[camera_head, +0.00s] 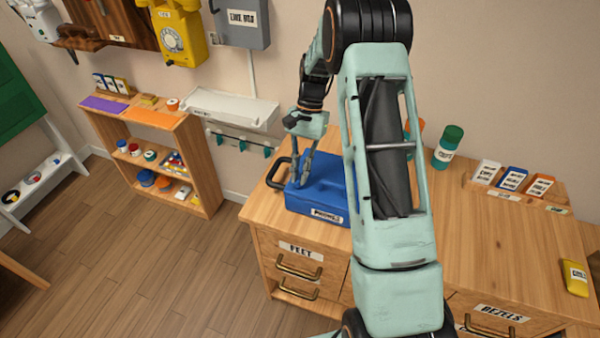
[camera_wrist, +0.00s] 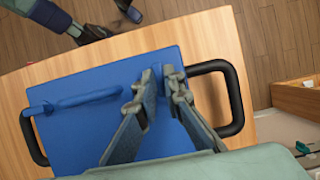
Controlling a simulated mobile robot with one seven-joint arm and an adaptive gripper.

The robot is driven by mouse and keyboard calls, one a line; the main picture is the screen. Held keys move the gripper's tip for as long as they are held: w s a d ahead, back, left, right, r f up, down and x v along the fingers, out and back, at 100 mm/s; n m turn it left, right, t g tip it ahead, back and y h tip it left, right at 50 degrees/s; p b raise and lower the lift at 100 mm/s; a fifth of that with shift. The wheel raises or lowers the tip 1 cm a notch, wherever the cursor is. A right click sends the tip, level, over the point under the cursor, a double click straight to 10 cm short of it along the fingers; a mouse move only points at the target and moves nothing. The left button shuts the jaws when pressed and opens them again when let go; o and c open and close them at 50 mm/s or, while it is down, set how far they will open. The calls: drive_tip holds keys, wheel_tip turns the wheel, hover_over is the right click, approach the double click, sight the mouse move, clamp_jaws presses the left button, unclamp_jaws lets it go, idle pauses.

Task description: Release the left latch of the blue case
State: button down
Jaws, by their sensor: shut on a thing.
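The blue case (camera_head: 335,195) stands on the wooden cabinet top in the head view, with a label on its front. It fills the middle of the wrist view (camera_wrist: 90,75), with a black handle (camera_wrist: 238,98) at each side. My gripper (camera_head: 298,180) is low over the case's left end. In the wrist view its two fingers (camera_wrist: 162,88) are close together on a small blue part, seemingly the left latch (camera_wrist: 165,72), which they mostly hide.
A low shelf (camera_head: 205,180) is at the left. My arm hides part of the case's right side.

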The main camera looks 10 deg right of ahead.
idle(0.4)
drive_tip(key=c, duration=2)
unclamp_jaws()
drive_tip(key=shift+c, duration=0.2)
drive_tip(key=v, duration=1.2)
drive_tip(key=shift+w, duration=0.15)
